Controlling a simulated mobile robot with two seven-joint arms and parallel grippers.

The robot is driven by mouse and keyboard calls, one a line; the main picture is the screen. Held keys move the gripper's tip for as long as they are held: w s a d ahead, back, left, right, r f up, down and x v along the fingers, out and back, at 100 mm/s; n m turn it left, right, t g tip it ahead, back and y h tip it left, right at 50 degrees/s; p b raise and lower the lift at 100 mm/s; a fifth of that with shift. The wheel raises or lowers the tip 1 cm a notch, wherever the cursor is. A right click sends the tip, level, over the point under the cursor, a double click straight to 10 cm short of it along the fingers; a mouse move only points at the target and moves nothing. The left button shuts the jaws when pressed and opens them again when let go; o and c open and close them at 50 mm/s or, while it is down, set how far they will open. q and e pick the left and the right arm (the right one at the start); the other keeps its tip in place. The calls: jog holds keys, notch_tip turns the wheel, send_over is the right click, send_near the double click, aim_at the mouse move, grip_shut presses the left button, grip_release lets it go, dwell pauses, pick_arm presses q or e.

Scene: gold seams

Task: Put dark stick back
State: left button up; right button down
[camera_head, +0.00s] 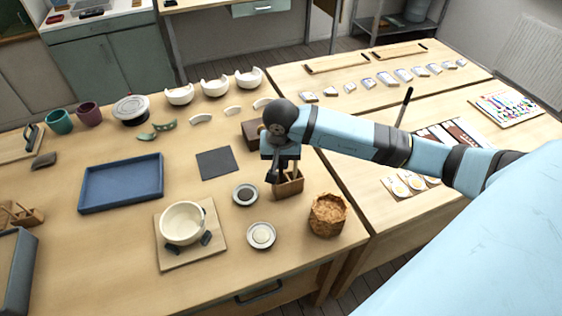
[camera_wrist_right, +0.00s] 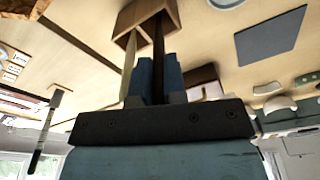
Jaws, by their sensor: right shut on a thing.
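My right gripper (camera_head: 276,174) is over the small wooden holder (camera_head: 290,187) on the table. In the right wrist view its two blue fingers (camera_wrist_right: 158,80) are shut on the dark stick (camera_wrist_right: 158,50), one finger on each side. The stick runs from the fingers to the holder (camera_wrist_right: 147,14), and its far end appears to be within the holder's opening; how deep it sits I cannot tell. A pale stick (camera_wrist_right: 129,65) is beside the dark one and also reaches the holder. My left gripper is not in view.
A cork-like pot (camera_head: 328,215) stands close right of the holder, and two small dishes (camera_head: 245,194) (camera_head: 261,235) stand to its left. A cream bowl (camera_head: 182,223) sits on a board. A dark mat (camera_head: 217,163) and a blue tray (camera_head: 121,183) lie farther left.

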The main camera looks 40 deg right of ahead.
jog(key=shift+f, duration=0.5)
jog(key=shift+f, duration=0.2)
jog(key=c, duration=1.2)
grip_release()
jog(key=shift+r, duration=0.1)
